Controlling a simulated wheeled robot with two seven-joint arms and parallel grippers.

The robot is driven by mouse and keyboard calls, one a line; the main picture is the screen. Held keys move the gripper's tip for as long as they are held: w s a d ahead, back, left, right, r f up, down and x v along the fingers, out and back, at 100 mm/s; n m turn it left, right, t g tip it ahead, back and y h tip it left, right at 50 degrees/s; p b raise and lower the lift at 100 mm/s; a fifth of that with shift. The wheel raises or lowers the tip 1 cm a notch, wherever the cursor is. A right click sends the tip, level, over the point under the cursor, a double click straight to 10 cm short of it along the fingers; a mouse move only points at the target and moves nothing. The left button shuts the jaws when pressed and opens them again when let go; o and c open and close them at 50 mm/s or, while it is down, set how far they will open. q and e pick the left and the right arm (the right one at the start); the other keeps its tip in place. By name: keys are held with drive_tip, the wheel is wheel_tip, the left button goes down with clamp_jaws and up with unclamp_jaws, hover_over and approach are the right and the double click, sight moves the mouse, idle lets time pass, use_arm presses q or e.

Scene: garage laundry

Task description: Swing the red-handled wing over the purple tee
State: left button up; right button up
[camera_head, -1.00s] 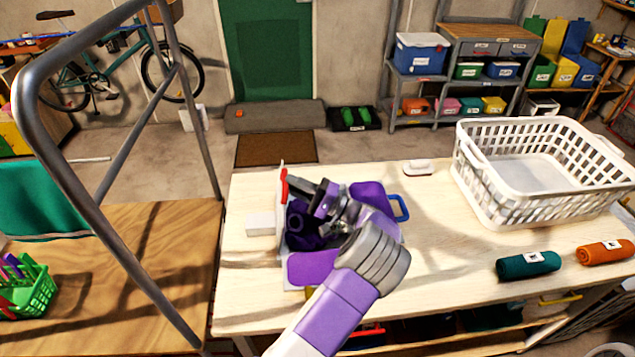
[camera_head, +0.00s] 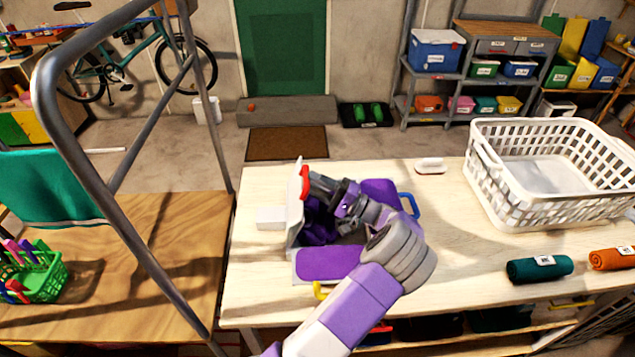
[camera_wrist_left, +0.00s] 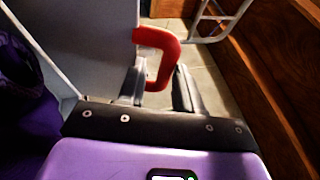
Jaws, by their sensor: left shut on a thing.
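The folding board lies on the pale table, its red-handled wing (camera_head: 295,212) standing steeply on the left side, with its top leaning slightly right. My left gripper (camera_head: 316,183) is shut on the red handle (camera_head: 305,186) near the wing's top. In the left wrist view the red handle (camera_wrist_left: 168,50) passes between the fingers (camera_wrist_left: 158,88), beside the grey wing panel (camera_wrist_left: 90,40). The purple tee (camera_head: 328,263) lies on the board, right of the wing. My left arm hides part of the tee and board. My right gripper is not in view.
A blue handle (camera_head: 409,204) and a yellow handle (camera_head: 320,291) show at the board's other edges. A white box (camera_head: 270,218) stands left of the wing. A white basket (camera_head: 490,180) and rolled teal cloth (camera_head: 540,268) are to the right. A metal frame (camera_head: 125,225) rises on the left.

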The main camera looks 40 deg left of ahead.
use_arm(q)
drive_tip(key=shift+f, duration=0.2)
drive_tip(key=r+v, duration=0.2)
drive_tip(key=v, duration=0.6)
drive_tip(key=d+r+p+v, duration=0.1)
drive_tip(key=v, duration=0.7)
drive_tip(key=shift+w+d+r, duration=0.2)
drive_tip(key=shift+w+r, duration=0.05)
drive_tip(key=shift+r, duration=0.1)
